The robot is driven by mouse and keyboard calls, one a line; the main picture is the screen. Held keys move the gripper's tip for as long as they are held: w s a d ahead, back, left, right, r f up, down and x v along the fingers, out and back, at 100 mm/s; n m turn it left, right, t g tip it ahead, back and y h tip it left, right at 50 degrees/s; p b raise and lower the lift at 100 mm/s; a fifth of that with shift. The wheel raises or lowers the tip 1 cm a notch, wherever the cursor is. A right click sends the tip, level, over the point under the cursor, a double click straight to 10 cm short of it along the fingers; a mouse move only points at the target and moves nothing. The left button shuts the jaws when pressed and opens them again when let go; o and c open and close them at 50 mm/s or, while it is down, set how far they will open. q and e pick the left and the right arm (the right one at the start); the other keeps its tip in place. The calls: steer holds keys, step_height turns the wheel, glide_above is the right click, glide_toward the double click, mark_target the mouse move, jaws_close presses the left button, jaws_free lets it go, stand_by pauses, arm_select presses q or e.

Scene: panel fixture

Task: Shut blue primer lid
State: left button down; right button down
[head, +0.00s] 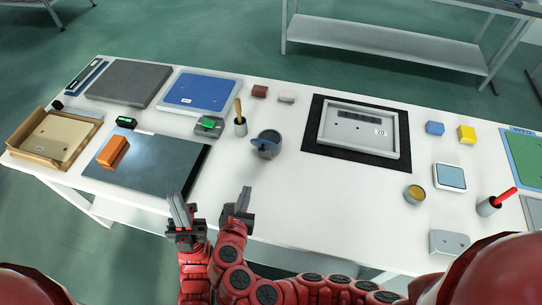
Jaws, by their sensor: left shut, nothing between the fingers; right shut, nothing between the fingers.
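A small grey pot (267,147) stands on the white table near the middle. A blue-grey lid (265,143) shows at its top and appears raised and tilted; its exact angle is too small to tell. My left gripper (178,206) is shut and empty over the table's front edge, left of and nearer than the pot. My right gripper (244,197) is shut and empty, in front of the pot and apart from it.
A dark panel (150,165) with an orange block (113,151) lies left. A cup with a brush (240,125) stands just left of the pot. A framed grey panel on a black mat (318,145) lies right. The table between pot and front edge is clear.

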mark_target(263, 148)
steer(key=shift+h, duration=0.4)
steer(key=x, duration=0.3)
steer(key=d+p+x, duration=0.1)
steer(key=x, duration=0.2)
steer(key=p+x, duration=0.1)
steer(key=x, duration=0.2)
steer(key=shift+w+d+r, duration=0.2)
steer(key=shift+d+r, duration=0.05)
steer(key=shift+w+d+r+p, duration=0.1)
steer(key=shift+w+r+p, duration=0.15)
steer(key=shift+w, duration=0.3)
steer(key=shift+w+d+r+p, duration=0.1)
steer(key=shift+w+r+p, duration=0.15)
steer(key=shift+w, duration=0.3)
steer(key=shift+w+d+r+p, duration=0.1)
steer(key=shift+w+r+p, duration=0.15)
steer(key=shift+w, duration=0.3)
steer(key=shift+w, duration=0.1)
